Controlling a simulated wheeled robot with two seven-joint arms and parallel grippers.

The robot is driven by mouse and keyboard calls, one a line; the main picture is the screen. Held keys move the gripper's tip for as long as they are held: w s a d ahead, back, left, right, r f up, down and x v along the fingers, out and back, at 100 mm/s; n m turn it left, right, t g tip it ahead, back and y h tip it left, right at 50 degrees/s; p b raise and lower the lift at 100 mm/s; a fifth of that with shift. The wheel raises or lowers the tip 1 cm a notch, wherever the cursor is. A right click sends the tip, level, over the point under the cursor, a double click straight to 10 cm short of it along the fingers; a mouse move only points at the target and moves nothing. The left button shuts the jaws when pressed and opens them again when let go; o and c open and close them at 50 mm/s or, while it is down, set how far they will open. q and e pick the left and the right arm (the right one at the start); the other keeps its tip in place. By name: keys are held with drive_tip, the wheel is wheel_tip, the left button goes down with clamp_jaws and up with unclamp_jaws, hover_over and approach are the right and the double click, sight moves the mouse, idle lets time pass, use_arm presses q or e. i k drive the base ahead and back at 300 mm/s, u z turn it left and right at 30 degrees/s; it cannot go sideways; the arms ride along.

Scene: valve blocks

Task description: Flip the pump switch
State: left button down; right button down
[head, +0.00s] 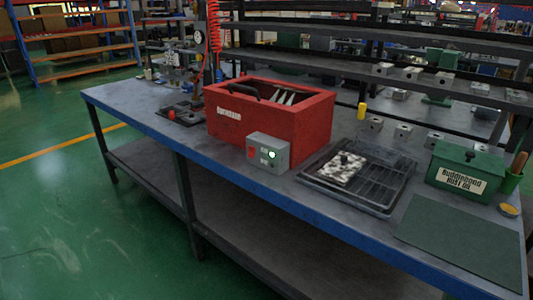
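A small grey switch box (268,152) stands at the front of the workbench (140,108), against the front of a red tank (225,125). The switch position is too small to tell. Neither of my grippers is in view.
A black tray (312,180) with a metal block (343,168) lies right of the box. A green rust-oil box (463,172) and a dark green mat (460,240) are at the right. A press stand (185,75) is at the left. The bench's left front is clear.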

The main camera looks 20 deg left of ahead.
sight(252, 149)
drive_tip(key=k, duration=0.7)
drive_tip(key=u, duration=0.4)
drive_tip(key=i, duration=0.45)
drive_tip(key=u, duration=0.6)
drive_tip(key=i, duration=0.85)
drive_tip(key=z, duration=0.75)
drive_tip(key=i, duration=0.35)
drive_tip(key=z, duration=0.4)
